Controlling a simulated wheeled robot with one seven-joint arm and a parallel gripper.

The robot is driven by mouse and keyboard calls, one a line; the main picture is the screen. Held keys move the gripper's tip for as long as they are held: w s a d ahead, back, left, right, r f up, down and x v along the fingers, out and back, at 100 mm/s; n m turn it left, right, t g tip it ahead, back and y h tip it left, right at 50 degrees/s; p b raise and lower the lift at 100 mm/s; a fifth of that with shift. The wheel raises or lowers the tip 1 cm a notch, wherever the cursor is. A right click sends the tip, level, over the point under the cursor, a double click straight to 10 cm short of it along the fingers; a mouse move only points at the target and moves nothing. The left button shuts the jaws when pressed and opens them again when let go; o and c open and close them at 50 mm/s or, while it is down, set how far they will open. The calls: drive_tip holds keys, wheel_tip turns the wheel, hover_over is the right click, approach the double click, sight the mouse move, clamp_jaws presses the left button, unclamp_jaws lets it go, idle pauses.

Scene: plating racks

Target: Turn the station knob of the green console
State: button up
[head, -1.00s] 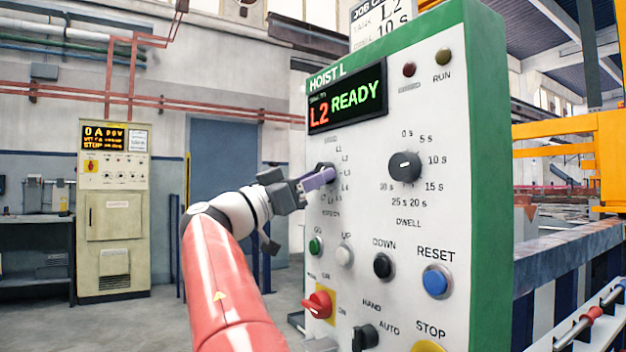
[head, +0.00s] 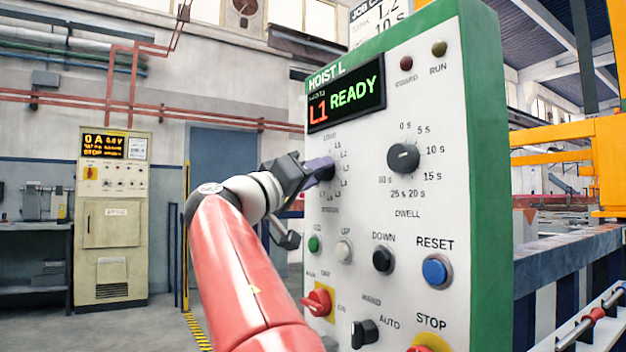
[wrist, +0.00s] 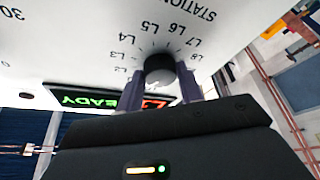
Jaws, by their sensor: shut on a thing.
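The green console (head: 478,130) has a white front panel marked HOIST L. Its display (head: 346,92) reads "L1 READY". The station knob (wrist: 160,68) is a black round knob with a ring of L marks, on the panel's left side below the display. My gripper (head: 322,170) is shut on this knob, with one purple finger on each side of it in the wrist view (wrist: 161,88). In the head view my gripper mostly hides the knob.
The panel also carries the dwell knob (head: 403,158), the blue RESET button (head: 437,270), the black DOWN button (head: 384,259) and a red switch (head: 317,302). A cream cabinet (head: 112,220) stands far left. A rail (head: 570,255) runs at the right. Floor behind my arm looks clear.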

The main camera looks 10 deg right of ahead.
drive_tip(key=n+y, duration=0.1)
drive_tip(key=n, duration=0.2)
drive_tip(key=n+t+y+p, duration=0.1)
drive_tip(key=n, duration=0.2)
drive_tip(key=shift+s+d+r+y+p, duration=0.1)
drive_tip(key=shift+s+r+y+p, duration=0.1)
drive_tip(key=shift+y+p, duration=0.1)
drive_tip(key=shift+n, duration=0.3)
drive_tip(key=o, duration=1)
drive_tip(key=b+v, duration=0.2)
drive_tip(key=v, duration=0.5)
drive_tip(key=shift+s+a+f, duration=0.15)
drive_tip(key=shift+s+a, duration=0.05)
drive_tip(key=shift+a, duration=0.1)
